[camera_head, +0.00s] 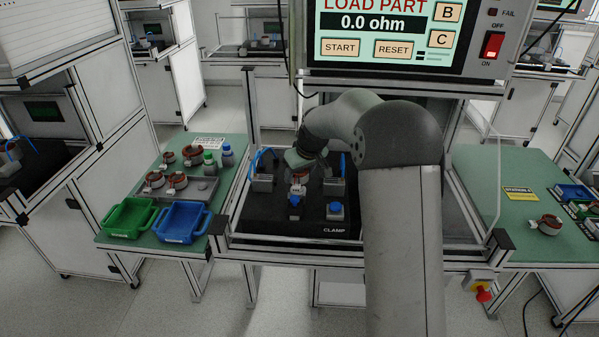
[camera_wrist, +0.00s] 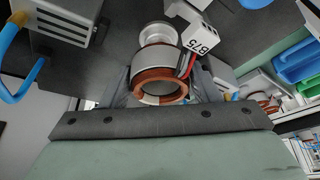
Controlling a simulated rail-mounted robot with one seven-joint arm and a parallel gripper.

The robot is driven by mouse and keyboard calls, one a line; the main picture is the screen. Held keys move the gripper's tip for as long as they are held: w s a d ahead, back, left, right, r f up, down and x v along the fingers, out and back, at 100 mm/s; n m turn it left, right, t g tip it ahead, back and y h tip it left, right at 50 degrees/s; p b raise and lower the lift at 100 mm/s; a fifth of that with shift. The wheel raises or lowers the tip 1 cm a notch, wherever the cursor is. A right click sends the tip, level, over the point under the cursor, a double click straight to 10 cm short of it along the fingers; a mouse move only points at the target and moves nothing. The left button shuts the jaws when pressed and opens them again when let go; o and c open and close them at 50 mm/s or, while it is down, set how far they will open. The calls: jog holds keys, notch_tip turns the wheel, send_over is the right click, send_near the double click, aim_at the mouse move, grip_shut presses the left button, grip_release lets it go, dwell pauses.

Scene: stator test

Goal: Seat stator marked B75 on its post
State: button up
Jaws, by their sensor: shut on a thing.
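The stator marked B75 (camera_wrist: 160,86), a metal ring with copper windings, red and black leads and a white B75 tag (camera_wrist: 201,38), is between my gripper's fingers (camera_wrist: 160,88) in the wrist view. My gripper is shut on it. A shiny round metal post (camera_wrist: 157,33) shows just beyond the stator, roughly in line with it. I cannot tell whether they touch. In the head view my gripper (camera_head: 301,166) is over the black clamp fixture (camera_head: 270,222), with the copper of the stator (camera_head: 299,178) showing below it. My arm and gripper hide part of the fixture there.
Grey blocks with blue hoses (camera_head: 263,182) and blue-topped clamp blocks (camera_head: 335,210) stand close around the post. On the left bench are a grey tray (camera_head: 200,190) with stators, small bottles (camera_head: 228,156), a green bin (camera_head: 129,217) and a blue bin (camera_head: 183,222). The tester panel (camera_head: 390,35) hangs above.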

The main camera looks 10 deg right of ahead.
jog(key=shift+f+b, duration=0.6)
jog(key=shift+f, duration=0.25)
jog(key=shift+f, duration=0.25)
jog(key=shift+f+b, duration=0.3)
jog(key=shift+b, duration=0.2)
jog(key=o, duration=1.3)
jog(key=b+v, duration=0.1)
jog(key=v, duration=1.6)
jog(key=shift+r, duration=0.2)
